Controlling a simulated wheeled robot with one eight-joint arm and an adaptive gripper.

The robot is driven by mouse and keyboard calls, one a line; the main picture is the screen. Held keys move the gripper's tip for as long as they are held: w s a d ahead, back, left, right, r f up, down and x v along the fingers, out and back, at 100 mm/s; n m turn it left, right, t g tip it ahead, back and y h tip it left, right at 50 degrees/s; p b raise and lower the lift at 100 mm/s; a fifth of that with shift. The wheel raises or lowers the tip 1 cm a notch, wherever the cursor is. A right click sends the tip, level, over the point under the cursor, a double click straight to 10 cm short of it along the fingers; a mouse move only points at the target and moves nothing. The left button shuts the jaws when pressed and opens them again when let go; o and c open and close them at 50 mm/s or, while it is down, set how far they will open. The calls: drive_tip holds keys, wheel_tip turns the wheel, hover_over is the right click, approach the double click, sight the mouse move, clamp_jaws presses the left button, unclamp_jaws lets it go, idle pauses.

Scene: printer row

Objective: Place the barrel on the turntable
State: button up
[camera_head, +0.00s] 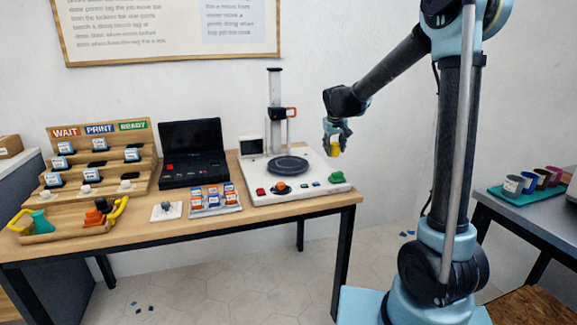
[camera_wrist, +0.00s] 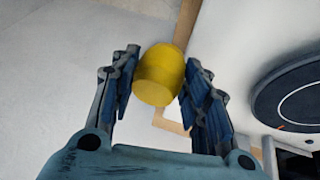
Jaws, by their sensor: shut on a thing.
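The yellow barrel (camera_wrist: 160,75) is held between the two fingers of my gripper (camera_wrist: 157,88) in the wrist view. In the head view my gripper (camera_head: 336,142) hangs in the air to the right of the turntable and higher than it, with the small yellow barrel (camera_head: 335,150) at its fingertips. The turntable (camera_head: 287,166) is a dark round plate on the white scanner base (camera_head: 320,172). It also shows at the right edge of the wrist view (camera_wrist: 295,95), apart from the barrel. Nothing rests on the plate.
A post with an orange-framed head (camera_head: 276,113) stands behind the turntable. Orange and green controls (camera_head: 336,177) line the base's front. Left are a tray of small cartons (camera_head: 214,199), a black case (camera_head: 193,160) and a stepped rack (camera_head: 97,160). A side table holds cups (camera_head: 513,186).

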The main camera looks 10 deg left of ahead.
drive_tip(key=s+a+r+n+y, duration=0.1)
drive_tip(key=s+a+r, duration=0.25)
drive_tip(key=a, duration=0.25)
drive_tip(key=s+a+r+n, duration=0.2)
drive_tip(key=s+a+r, duration=0.1)
drive_tip(key=s+a, duration=0.15)
drive_tip(key=s+a+r+n+y, duration=0.1)
drive_tip(key=s+a+r, duration=0.2)
drive_tip(key=a, duration=0.3)
approach(288, 161)
drive_tip(key=shift+n, duration=0.3)
drive_tip(key=shift+x, duration=2.35)
drive_tip(key=shift+w, duration=0.1)
drive_tip(key=o, duration=0.9)
drive_tip(key=shift+r, duration=0.1)
